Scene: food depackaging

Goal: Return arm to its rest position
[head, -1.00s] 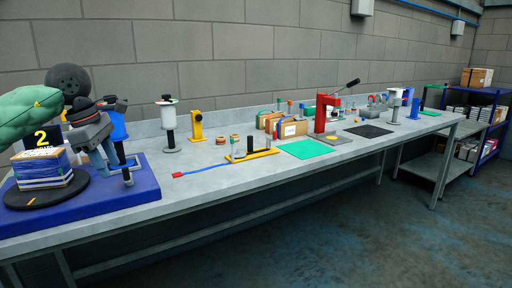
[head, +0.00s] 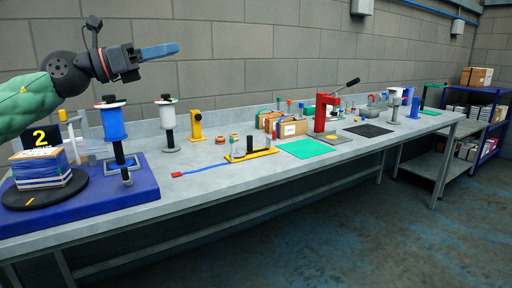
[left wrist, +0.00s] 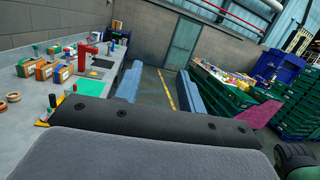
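My left arm comes in from the left in the head view, with a green sleeve and black wrist. My left gripper (head: 176,48) is raised well above the table's left end, in front of the grey wall, its blue fingers pointing right. In the left wrist view the two blue fingers (left wrist: 159,76) stand apart with only floor seen between them, so it is open and empty. My right gripper is in neither view.
Below the gripper, a wrapped box (head: 42,172) sits on a black turntable (head: 72,190) on a blue base (head: 130,190). A blue film roll (head: 111,124) stands beside it. The long grey table (head: 215,170) carries several tools. Green crates (left wrist: 235,105) stand right in the wrist view.

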